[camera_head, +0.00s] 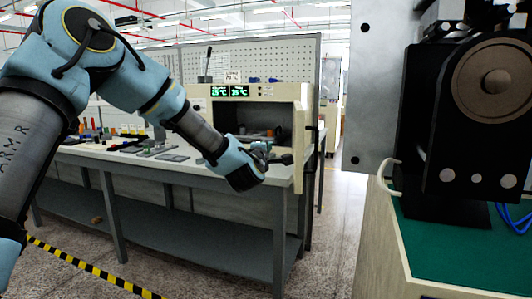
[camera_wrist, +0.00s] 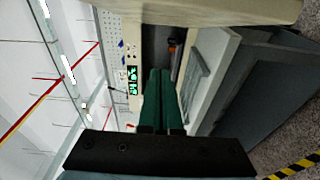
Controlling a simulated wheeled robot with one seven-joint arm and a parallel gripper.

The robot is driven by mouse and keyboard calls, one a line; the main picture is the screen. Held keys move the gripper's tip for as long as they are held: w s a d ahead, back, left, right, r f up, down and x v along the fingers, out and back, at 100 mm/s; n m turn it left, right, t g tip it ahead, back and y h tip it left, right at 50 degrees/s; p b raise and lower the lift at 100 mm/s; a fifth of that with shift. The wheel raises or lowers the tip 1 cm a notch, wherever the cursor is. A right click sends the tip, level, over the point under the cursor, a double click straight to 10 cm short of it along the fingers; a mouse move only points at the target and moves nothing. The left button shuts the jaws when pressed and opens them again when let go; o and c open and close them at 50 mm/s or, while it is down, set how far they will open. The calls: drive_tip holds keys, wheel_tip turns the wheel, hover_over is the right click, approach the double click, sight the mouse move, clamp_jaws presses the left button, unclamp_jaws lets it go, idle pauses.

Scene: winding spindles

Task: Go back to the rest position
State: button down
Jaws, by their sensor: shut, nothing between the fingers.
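My gripper (camera_head: 284,159) is held out in front of the workbench in the head view, at the end of my blue and grey arm. It is in the air before the open cream box. In the wrist view its two green fingers (camera_wrist: 159,74) lie side by side, shut, with nothing held between them. The wrist view is turned on its side and shows the box and bench beyond the fingers.
The cream box (camera_head: 271,91) with green displays stands open on the grey workbench (camera_head: 190,172), with tools and small parts to its left. A black machine (camera_head: 425,120) stands on a green-topped cabinet (camera_head: 440,240) at the right. Open floor (camera_head: 335,215) lies between.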

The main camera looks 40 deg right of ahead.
drive_tip(key=s+a+b, duration=0.2)
drive_tip(key=s+a, duration=0.1)
drive_tip(key=s, duration=0.3)
drive_tip(key=shift+s+a, duration=0.15)
drive_tip(key=shift+a, duration=0.15)
drive_tip(key=w+a+f+m+g+y+p, duration=0.1)
drive_tip(key=w+a+f+m+y, duration=0.2)
drive_tip(key=a, duration=0.6)
drive_tip(key=w+a+f+m+g+y, duration=0.1)
drive_tip(key=w+a+f+m+y, duration=0.25)
drive_tip(key=a, duration=0.65)
drive_tip(key=w+a+f+g+y+p, duration=0.1)
drive_tip(key=w+a+f+y, duration=0.1)
drive_tip(key=w+a+f, duration=0.5)
drive_tip(key=s+a+g+y, duration=0.2)
drive_tip(key=s+a, duration=0.2)
drive_tip(key=a, duration=0.6)
drive_tip(key=s+a+m+g+y+p, duration=0.1)
drive_tip(key=s+a, duration=0.4)
drive_tip(key=a, duration=0.5)
drive_tip(key=s+a+m+g+y, duration=0.1)
drive_tip(key=s+a+g+y, duration=0.2)
drive_tip(key=a, duration=0.7)
drive_tip(key=shift+s+a+f, duration=0.3)
drive_tip(key=shift+s+f, duration=0.15)
drive_tip(key=shift+s, duration=0.6)
drive_tip(key=shift+d, duration=0.1)
